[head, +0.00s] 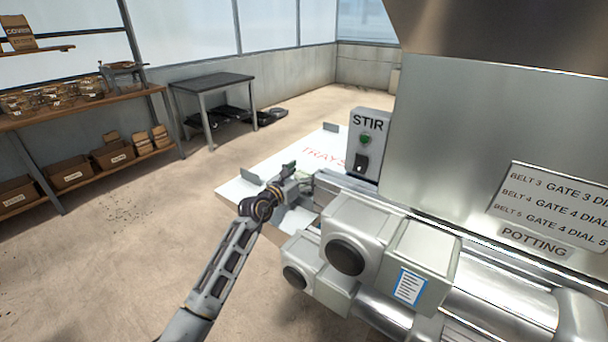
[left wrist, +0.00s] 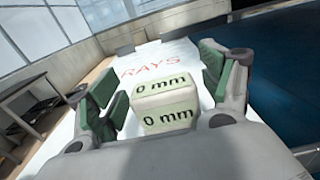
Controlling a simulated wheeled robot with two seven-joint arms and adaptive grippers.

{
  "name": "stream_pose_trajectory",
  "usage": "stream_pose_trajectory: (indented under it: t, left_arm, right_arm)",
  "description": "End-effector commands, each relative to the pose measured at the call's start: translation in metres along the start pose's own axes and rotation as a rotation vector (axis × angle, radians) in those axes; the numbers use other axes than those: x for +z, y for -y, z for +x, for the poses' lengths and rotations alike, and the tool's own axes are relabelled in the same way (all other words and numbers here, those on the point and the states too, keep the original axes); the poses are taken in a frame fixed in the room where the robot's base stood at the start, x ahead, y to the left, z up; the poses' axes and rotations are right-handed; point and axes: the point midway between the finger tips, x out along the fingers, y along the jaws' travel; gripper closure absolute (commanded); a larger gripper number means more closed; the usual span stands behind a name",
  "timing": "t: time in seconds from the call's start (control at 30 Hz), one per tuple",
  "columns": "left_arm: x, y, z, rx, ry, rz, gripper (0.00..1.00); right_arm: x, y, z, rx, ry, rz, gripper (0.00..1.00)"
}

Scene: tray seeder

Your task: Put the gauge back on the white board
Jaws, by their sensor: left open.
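The gauge (left wrist: 164,105) is a small pale block with two faces marked "0 mm". In the left wrist view it sits between the fingers of my left gripper (left wrist: 160,82), which is open. Gaps show between the green finger pads and the block. The white board (left wrist: 77,118) lies behind and around it; whether the gauge's underside touches the board is hidden. In the head view, my left gripper (head: 291,177) is over the white board (head: 238,190), which is lettered "TRAYS". I cannot make out the gauge there. My right gripper is not in view.
Metal machine housings (head: 385,250) are close to the right of my left arm. A dark table (head: 212,83) and shelves (head: 90,105) stand farther back.

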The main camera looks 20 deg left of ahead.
Motion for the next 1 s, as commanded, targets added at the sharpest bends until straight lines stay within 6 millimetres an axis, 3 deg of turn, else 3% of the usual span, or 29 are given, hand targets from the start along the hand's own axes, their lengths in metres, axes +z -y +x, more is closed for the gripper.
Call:
stream_pose_trajectory:
  t: [0.6, 1.0]
  left_arm:
    - [-0.001, 0.0, -0.045, 0.0, -0.002, 0.0, 0.21]
    - [-0.001, 0.0, -0.08, 0.0, -0.002, 0.0, 0.21]
  right_arm:
    - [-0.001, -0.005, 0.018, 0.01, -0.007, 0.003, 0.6]
    - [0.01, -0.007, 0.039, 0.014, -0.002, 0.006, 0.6]
